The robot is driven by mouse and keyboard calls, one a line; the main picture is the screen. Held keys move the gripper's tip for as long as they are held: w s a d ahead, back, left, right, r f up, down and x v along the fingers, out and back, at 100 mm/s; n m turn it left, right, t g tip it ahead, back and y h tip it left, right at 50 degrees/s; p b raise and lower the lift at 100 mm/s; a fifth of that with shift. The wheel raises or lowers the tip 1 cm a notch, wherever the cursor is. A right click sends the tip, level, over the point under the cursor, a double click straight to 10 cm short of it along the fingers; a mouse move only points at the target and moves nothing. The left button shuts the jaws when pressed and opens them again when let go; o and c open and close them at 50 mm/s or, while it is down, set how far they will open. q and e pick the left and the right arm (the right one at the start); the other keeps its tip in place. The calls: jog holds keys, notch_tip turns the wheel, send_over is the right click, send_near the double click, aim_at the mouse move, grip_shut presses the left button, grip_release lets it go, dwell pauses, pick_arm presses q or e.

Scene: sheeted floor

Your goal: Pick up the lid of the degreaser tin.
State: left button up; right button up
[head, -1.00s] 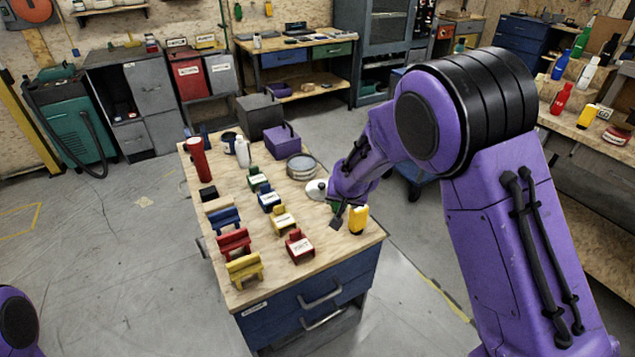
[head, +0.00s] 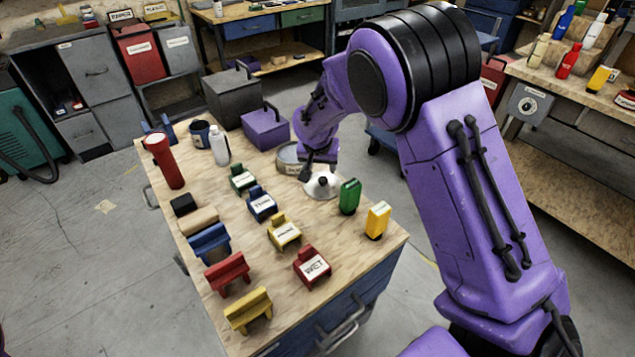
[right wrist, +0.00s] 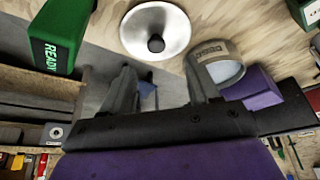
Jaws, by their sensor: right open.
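The lid (head: 322,186) is a pale metal disc with a black knob, lying on the wooden bench top. It also shows at the top of the right wrist view (right wrist: 172,20), with its knob ahead of the gap between the fingers. The round grey tin (head: 287,160) stands just behind it, partly hidden by my right arm; it shows with a small label in the right wrist view (right wrist: 211,50). My right gripper (head: 319,171) is open and empty, close to the lid's knob; I cannot tell whether it touches. My left gripper is out of view.
A green block (head: 349,197) and a yellow block (head: 377,220) stand right of the lid. A purple box (head: 265,130) is behind the tin. Several coloured labelled holders, a red cylinder (head: 165,160) and a white bottle (head: 219,146) fill the left.

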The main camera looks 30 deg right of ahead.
aim_at(323, 180)
jog(key=x, duration=0.8)
jog(key=shift+s+d+f, duration=0.1)
jog(key=shift+s, duration=0.25)
jog(key=c, duration=1.1)
